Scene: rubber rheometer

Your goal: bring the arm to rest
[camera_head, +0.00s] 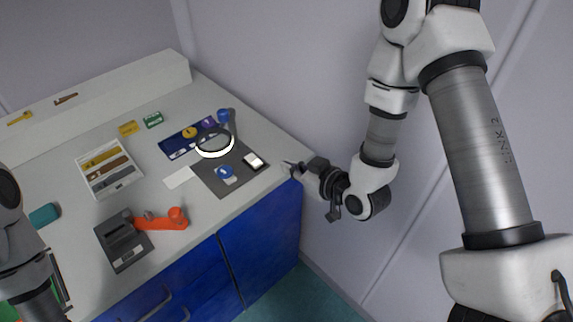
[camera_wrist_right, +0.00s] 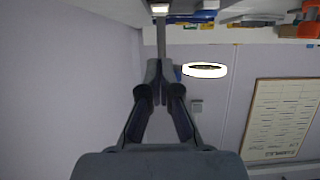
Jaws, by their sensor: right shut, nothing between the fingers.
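My right arm comes down from the upper right in the head view. Its gripper (camera_head: 290,164) is at the right edge of the worktop, beside the dark grey mat (camera_head: 209,176). In the right wrist view the two dark fingers of the right gripper (camera_wrist_right: 161,68) come together, shut with nothing held. A thin grey strip shows beyond the fingertips there; I cannot tell what it is. Part of my left arm shows at the left edge of the head view, but its gripper is not visible.
The white ring (camera_head: 214,143) stands over the mat and also shows in the wrist view (camera_wrist_right: 204,70). A white-framed tray (camera_head: 107,188), an orange object (camera_head: 163,220) and a dark grey device (camera_head: 123,246) lie left. A wall is close behind the right arm.

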